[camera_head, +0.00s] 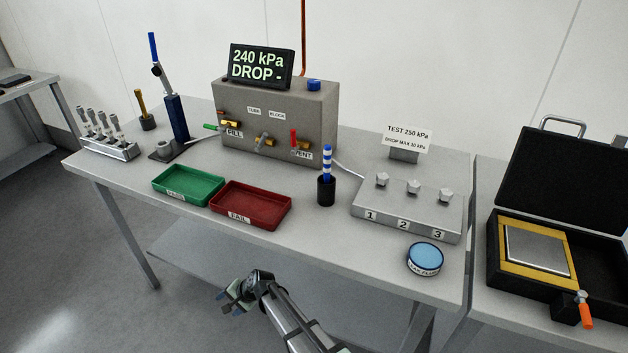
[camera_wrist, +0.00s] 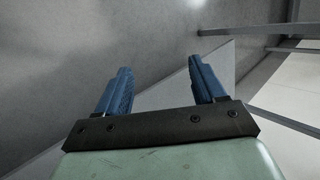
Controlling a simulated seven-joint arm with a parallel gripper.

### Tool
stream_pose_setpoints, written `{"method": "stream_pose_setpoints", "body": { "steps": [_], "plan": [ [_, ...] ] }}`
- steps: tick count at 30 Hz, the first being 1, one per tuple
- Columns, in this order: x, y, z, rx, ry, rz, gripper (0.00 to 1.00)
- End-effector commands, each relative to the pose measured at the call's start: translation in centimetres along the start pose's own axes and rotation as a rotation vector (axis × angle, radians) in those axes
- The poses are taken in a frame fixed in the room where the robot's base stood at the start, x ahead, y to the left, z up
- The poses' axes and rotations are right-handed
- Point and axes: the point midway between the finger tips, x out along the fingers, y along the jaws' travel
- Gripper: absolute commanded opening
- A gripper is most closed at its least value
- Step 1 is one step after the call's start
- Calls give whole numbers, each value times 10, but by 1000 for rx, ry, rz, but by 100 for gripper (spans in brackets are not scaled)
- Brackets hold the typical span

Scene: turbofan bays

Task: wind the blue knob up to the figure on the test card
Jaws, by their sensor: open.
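The blue knob (camera_head: 314,85) sits on top of the grey test box (camera_head: 290,118), at its right end. The display (camera_head: 261,66) on the box reads "240 kPa DROP -". The test card (camera_head: 408,137) stands at the back right of the bench and reads "TEST 250 kPa, DROP MAX 10 kPa". My gripper (camera_head: 238,295) is low in front of the bench's front edge, well away from the knob. In the wrist view my gripper (camera_wrist: 160,84) shows two blue fingers apart with nothing between them. The knob is not in the wrist view.
The box front has FILL, BLOCK and VENT valves. A green tray (camera_head: 188,185) and a red FAIL tray (camera_head: 250,205) lie before it. A black cup (camera_head: 326,190) holds a blue-striped stick. A numbered grey block (camera_head: 408,210) and a round blue tin (camera_head: 426,258) are at right.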

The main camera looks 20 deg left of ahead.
Motion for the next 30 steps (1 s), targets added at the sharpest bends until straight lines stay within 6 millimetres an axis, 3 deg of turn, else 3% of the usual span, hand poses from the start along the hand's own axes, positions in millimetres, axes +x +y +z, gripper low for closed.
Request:
{"method": "stream_pose_setpoints", "body": {
  "steps": [1,6,17,23,30],
  "plan": [
    [-5,-28,6,-5,-8,-27,69],
    [-25,-106,31,-4,-40,-109,69],
    [-84,-251,93,-11,-131,-263,69],
    [-132,-330,133,-23,-198,-347,69],
    [-202,-412,180,-50,-286,-439,69]
  ]
}}
